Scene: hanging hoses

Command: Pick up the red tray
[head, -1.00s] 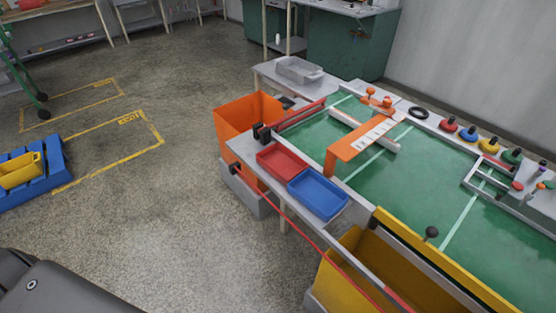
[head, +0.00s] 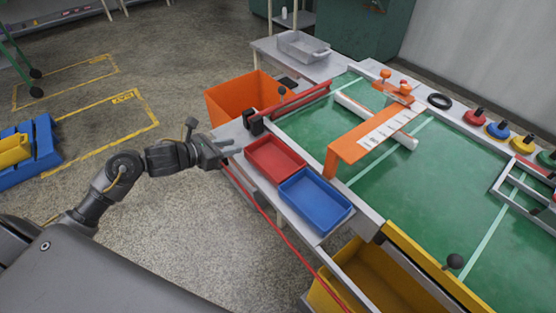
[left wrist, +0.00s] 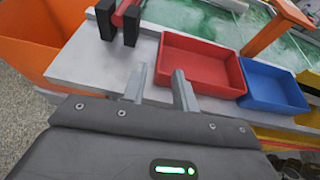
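The red tray (head: 275,160) is a shallow, empty rectangular tray on the light grey ledge at the near side of the green table. It also shows in the left wrist view (left wrist: 201,66), just ahead and to the right of my left gripper's fingers. My left gripper (head: 227,150) is at the left of the red tray, near the ledge's edge. In the left wrist view its two fingers (left wrist: 158,88) stand apart with nothing between them, and they appear not to touch the tray. My right gripper is not in view.
A blue tray (head: 315,200) sits right beside the red tray. An orange bin (head: 240,98) stands left of the ledge and a yellow bin (head: 385,285) below it at right. A black clamp (head: 255,122) and red bar are near the tray's far-left side.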

